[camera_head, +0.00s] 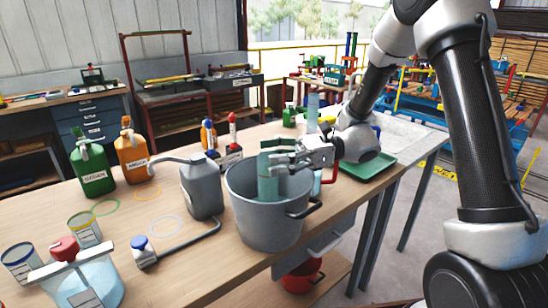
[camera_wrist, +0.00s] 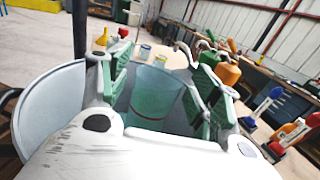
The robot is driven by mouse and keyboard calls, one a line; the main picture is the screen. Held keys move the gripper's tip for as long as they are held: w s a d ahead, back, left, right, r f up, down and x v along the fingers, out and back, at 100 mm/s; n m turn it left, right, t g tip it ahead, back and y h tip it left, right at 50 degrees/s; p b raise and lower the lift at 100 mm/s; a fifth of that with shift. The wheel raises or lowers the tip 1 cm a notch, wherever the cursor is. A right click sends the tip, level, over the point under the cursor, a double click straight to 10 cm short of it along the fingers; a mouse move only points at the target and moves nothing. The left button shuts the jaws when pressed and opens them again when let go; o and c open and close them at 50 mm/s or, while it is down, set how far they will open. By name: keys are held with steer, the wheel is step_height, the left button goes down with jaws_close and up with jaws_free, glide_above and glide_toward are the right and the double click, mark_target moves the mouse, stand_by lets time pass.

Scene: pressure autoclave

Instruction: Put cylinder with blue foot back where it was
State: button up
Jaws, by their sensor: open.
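My gripper (camera_head: 283,157) reaches over the grey pot from the right. In the wrist view its two green-padded fingers (camera_wrist: 158,88) stand apart, one on each side of a translucent green-blue beaker (camera_wrist: 155,95). The beaker (camera_head: 267,178) stands in the pot (camera_head: 262,223), its upper part above the rim. I cannot tell whether a pad touches it. A tall pale-blue clear cylinder (camera_head: 313,108) shows behind my gripper. My gripper hides its lower part, so I cannot see its foot for certain. A bluish piece (camera_head: 316,183) shows below my gripper; I cannot tell whether it belongs to that cylinder.
A grey jug (camera_head: 203,190) stands left of the pot. Green (camera_head: 91,170) and orange (camera_head: 133,155) bottles stand farther left. Colored rings (camera_head: 165,226) lie on the bench. A green tray (camera_head: 367,167) is at the right. Cans and a clear vessel (camera_head: 95,283) fill the front left.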

steer(key=v, duration=1.2)
steer(key=s+d+r+n+h, duration=0.1)
steer(key=s+d+n+h, duration=0.25)
steer(key=s, duration=0.35)
steer(key=s+d+r+n+h, duration=0.1)
steer(key=s+d+n+h, duration=0.1)
steer(key=s+n+h, duration=0.3)
steer(key=s+d+r+n+t+h, duration=0.2)
steer(key=s+d+n+t+h, duration=0.1)
steer(key=d, duration=0.4)
steer(key=s+d+r+n+t+h, duration=0.1)
steer(key=s+d+n+t+h, duration=0.3)
steer(key=d, duration=0.4)
steer(key=shift+r+t+h, duration=0.4)
steer(key=shift+t+h, duration=0.2)
steer(key=shift+h, duration=0.45)
